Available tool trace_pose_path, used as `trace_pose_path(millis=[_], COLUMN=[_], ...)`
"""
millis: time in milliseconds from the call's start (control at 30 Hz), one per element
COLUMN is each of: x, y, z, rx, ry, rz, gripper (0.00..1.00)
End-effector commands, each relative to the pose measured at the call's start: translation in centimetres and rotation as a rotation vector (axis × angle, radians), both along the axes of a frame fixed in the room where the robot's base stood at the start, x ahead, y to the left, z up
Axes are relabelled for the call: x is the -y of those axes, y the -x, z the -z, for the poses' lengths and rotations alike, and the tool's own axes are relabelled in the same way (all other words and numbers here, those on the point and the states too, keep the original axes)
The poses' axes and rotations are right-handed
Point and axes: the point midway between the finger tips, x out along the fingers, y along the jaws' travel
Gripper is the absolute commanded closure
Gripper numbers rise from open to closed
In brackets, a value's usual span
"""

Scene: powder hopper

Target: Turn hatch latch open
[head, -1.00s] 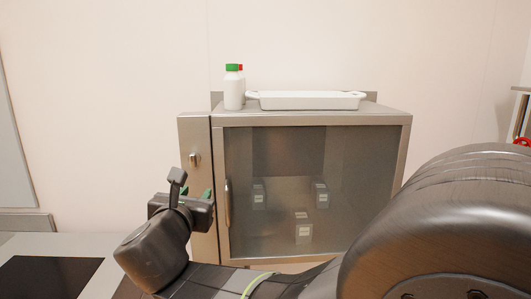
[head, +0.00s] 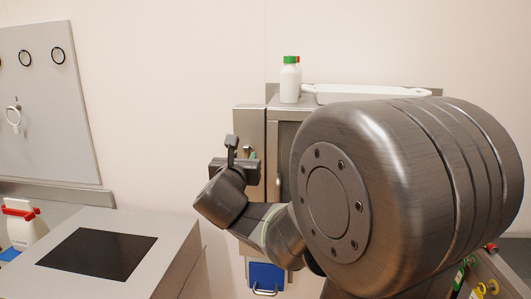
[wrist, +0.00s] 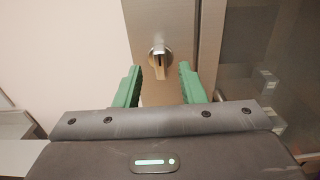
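The hatch latch (wrist: 159,52) is a round metal knob with a short lever hanging down, on the steel side panel (wrist: 172,20) of the cabinet. My gripper (wrist: 160,72) is open in the wrist view, its green fingers on either side of the latch's lower lever. I cannot tell whether the fingertips reach past the lever or touch it. In the head view my gripper (head: 251,156) is at the panel, and the latch is mostly hidden by it. The cabinet (head: 283,112) is largely hidden behind my arm; its glass door shows at right in the wrist view (wrist: 265,60).
A white bottle with a green cap (head: 290,80) and a white tray (head: 365,94) stand on the cabinet. A blue item (head: 266,276) with a handle is below. Left are a counter with a black plate (head: 98,253), a red-and-white container (head: 22,228) and a wall board (head: 50,100).

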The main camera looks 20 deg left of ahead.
Motion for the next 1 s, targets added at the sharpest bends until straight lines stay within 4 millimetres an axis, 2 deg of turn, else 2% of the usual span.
trace_pose_path(millis=[33, 200, 567, 767, 1000], x=[-0.1, -0.5, -0.7, -0.6, -0.6], y=[-0.8, -2.2, -2.7, -2.7, -2.6], z=[-0.1, -0.1, 0.0, 0.0, 0.1], rx=[-0.001, 0.0, 0.0, 0.0, -0.001], ry=[0.0, 0.0, -0.001, -0.001, -0.009], rz=[0.002, 0.001, 0.0, 0.0, 0.0], gripper=[0.64, 0.64, 0.64, 1.0, 1.0])
